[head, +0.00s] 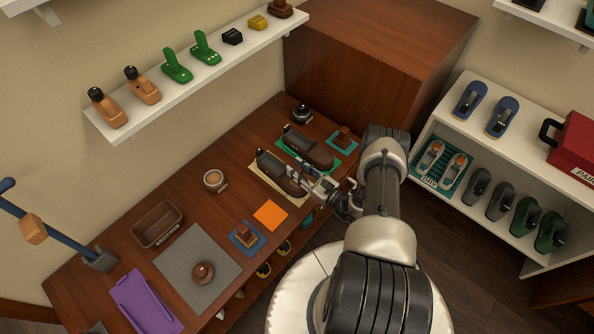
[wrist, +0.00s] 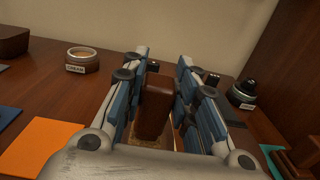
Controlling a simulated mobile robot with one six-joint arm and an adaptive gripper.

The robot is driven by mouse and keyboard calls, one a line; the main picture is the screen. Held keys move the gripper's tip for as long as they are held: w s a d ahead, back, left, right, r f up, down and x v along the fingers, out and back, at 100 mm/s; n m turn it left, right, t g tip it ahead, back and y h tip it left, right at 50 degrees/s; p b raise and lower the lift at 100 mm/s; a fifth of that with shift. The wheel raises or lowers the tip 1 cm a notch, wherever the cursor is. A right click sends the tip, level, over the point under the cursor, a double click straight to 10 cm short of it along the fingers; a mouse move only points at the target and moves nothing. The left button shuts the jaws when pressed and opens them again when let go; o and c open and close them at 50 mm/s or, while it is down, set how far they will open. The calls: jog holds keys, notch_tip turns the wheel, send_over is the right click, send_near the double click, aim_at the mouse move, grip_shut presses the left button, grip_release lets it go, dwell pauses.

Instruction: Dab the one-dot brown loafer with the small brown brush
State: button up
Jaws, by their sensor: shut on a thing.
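My gripper (head: 318,186) is shut on a brown, block-like thing (wrist: 155,105) with a rounded top, which looks like the small brown brush; its lower end is mostly hidden. In the head view my gripper is at the near end of a dark brown loafer (head: 272,170) on a cream mat (head: 256,180). I cannot tell whether the brush touches it. A second dark brown loafer (head: 312,152) lies beside it on a green mat (head: 284,146). The dots on the loafers are too small to read.
An orange mat (head: 270,214) is bare. A brown brush (head: 246,233) stands on a blue mat and another (head: 342,138) on a teal mat. A cream jar (head: 215,180) and a dark jar (head: 301,114) stand behind. A shelf (head: 200,72) hangs above the bench.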

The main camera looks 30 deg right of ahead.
jog(key=shift+s+a+p, duration=0.3)
jog(key=shift+s+a, duration=0.05)
jog(key=shift+a, duration=0.45)
jog(key=shift+w+d+b, duration=0.35)
jog(key=shift+d+b, duration=0.3)
jog(key=shift+d, duration=0.2)
jog(key=shift+a, duration=0.1)
jog(key=shift+s+a+r+p, duration=0.1)
jog(key=shift+s+a+p, duration=0.25)
jog(key=shift+a, duration=0.4)
